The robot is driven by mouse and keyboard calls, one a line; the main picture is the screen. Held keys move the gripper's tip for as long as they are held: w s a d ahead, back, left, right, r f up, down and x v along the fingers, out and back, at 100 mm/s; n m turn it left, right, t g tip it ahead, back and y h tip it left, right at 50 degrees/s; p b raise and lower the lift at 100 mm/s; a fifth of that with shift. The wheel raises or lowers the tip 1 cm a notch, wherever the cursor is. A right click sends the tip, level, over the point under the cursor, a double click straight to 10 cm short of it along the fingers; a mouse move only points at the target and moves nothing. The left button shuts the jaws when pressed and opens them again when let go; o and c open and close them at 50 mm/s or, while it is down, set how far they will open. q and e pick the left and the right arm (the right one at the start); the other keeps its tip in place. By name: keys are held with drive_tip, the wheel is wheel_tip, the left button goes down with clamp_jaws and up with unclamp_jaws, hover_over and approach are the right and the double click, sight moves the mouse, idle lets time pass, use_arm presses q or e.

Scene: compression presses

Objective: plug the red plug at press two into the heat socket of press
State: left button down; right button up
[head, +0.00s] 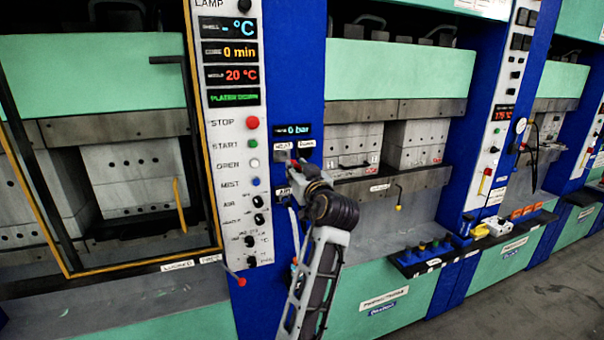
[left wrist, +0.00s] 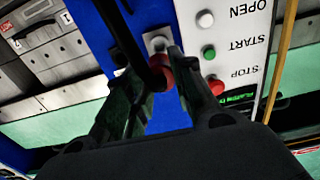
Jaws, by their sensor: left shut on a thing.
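My left gripper (head: 296,166) is at the blue column of the press, just below the HEAT label (head: 282,146). It is shut on the red plug (left wrist: 164,72), which shows between the fingertips in the left wrist view; a small red part (head: 295,163) shows in the head view. A dark cable crosses in front of the fingers. A pale grey socket plate (left wrist: 158,42) lies just past the plug, and the heat socket (head: 280,157) is partly hidden by the gripper. I cannot tell whether the plug touches or sits in it. My right gripper is not in view.
A white control panel (head: 236,130) with buttons and knobs stands left of the gripper. A yellow-edged guard door (head: 70,270) is further left. A tool tray (head: 430,258) is at the right, and a dark pressure display (head: 291,130) is above the sockets.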

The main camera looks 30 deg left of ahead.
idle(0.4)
use_arm(q)
drive_tip(key=shift+x, duration=2.9)
drive_tip(key=shift+b, duration=0.45)
idle(0.6)
drive_tip(key=shift+x, duration=1.5)
idle(1.0)
drive_tip(key=c, duration=1.1)
unclamp_jaws()
drive_tip(key=shift+w, duration=0.1)
drive_tip(key=shift+r, duration=0.1)
